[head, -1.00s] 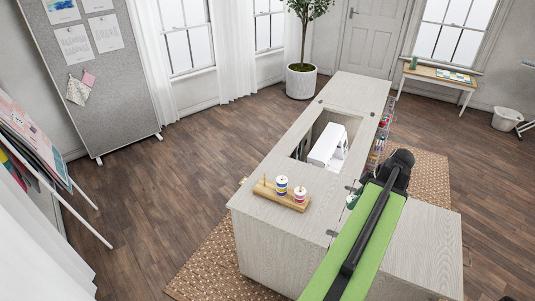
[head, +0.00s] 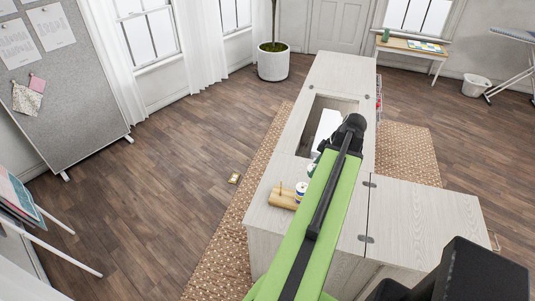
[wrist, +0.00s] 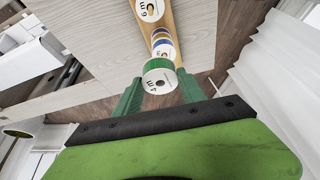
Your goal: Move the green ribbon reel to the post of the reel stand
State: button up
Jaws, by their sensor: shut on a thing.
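The green ribbon reel (wrist: 159,78) has a green rim and a white face with print. In the wrist view it sits between the green fingers of my gripper (wrist: 160,88), which is shut on it. The wooden reel stand (head: 283,199) lies on the near left part of the cabinet top. A bare post shows at its left end in the head view. The stand also shows in the wrist view (wrist: 181,42), beyond the held reel, with other reels on it. The held reel overlaps the stand in that view; I cannot tell the gap. My arm hides part of the stand in the head view.
A blue-banded reel (head: 301,190) is on the stand beside my arm. A white sewing machine (head: 325,124) sits in the cabinet opening behind the stand. The pale cabinet top (head: 345,70) is clear at its far end. A small object (head: 234,178) lies on the floor left of the cabinet.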

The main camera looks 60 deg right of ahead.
jog(key=w+a+n, duration=0.2)
jog(key=w+a, duration=0.3)
jog(key=w, duration=0.7)
notch_tip(320, 180, down, 7)
jog(key=b, duration=0.6)
jog(key=shift+s+d+r+y+b, duration=0.15)
jog(key=shift+s+d+y+b, duration=0.15)
jog(key=shift+y+b, duration=0.1)
jog(key=shift+f+b, duration=1.4)
jog(key=shift+f, duration=0.05)
jog(key=o, duration=1.4)
